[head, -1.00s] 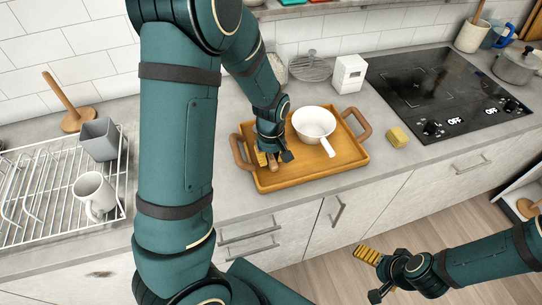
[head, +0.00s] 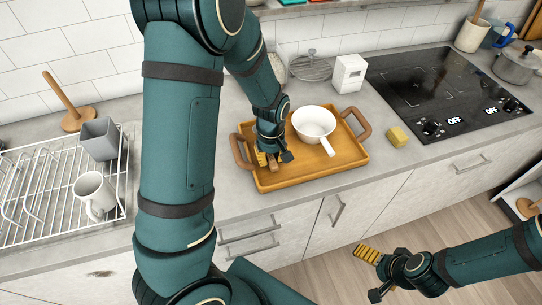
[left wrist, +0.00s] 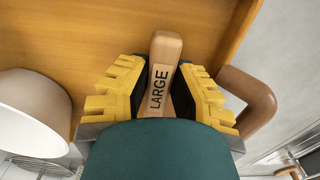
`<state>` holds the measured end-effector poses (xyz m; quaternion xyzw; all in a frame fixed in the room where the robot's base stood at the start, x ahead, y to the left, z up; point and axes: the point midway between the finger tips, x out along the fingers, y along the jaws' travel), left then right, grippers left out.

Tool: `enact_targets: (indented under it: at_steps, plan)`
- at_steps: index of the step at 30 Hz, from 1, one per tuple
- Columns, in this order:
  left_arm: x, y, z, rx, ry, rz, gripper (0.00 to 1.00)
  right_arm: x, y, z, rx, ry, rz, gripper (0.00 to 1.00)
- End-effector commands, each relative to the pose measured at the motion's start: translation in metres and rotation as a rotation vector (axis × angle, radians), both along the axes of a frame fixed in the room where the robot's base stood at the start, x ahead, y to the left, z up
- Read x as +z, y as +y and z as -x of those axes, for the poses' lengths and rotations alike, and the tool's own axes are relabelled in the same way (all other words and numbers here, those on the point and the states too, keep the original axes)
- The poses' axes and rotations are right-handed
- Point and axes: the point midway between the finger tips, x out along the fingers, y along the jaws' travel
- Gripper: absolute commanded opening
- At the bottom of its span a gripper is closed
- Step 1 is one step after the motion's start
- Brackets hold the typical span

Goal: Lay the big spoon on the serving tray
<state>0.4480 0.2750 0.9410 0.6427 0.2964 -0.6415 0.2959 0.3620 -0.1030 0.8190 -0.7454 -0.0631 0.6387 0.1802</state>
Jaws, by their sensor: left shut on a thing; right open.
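The serving tray (head: 330,160) is an orange-brown wooden tray with two brown handles on the counter. The big spoon (left wrist: 160,85) shows in the left wrist view as a wooden handle marked "LARGE", over the tray floor. My left gripper (left wrist: 160,92) is shut on this handle, its yellow fingers on either side. In the head view the left gripper (head: 268,160) is at the tray's left part, with the spoon's handle end (head: 272,165) showing between the fingers. The rest of the spoon is hidden. My right gripper (head: 372,275) is open and empty, low over the floor.
A white pan-like bowl with a handle (head: 314,122) sits on the tray. A yellow sponge (head: 398,137) lies right of the tray, and a white box (head: 349,74) stands behind it. The wire rack (head: 40,200) with a mug (head: 93,192) and grey cup (head: 99,138) is at left.

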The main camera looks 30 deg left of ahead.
Motion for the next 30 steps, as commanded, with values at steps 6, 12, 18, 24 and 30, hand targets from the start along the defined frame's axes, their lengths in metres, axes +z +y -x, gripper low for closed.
enact_targets:
  at_steps: [6,12,18,24,30]
  plan:
    - [0.0,0.0,0.0,0.0,0.0,0.0,0.0,0.0,0.0,0.0,0.0,0.0,0.0,0.99]
    - [0.0,0.0,0.0,0.0,0.0,0.0,0.0,0.0,0.0,0.0,0.0,0.0,0.0,0.99]
    - [-0.003,0.0,0.0,0.0,0.0,0.0,0.0,-0.002,0.0,0.0,0.0,0.0,0.0,0.99]
    - [-0.01,0.0,0.0,0.0,0.0,0.0,0.0,-0.007,0.0,0.0,0.0,0.0,0.0,0.99]
    - [-0.012,0.0,0.0,0.0,0.0,0.0,0.0,-0.008,0.0,0.0,0.0,0.0,0.0,0.99]
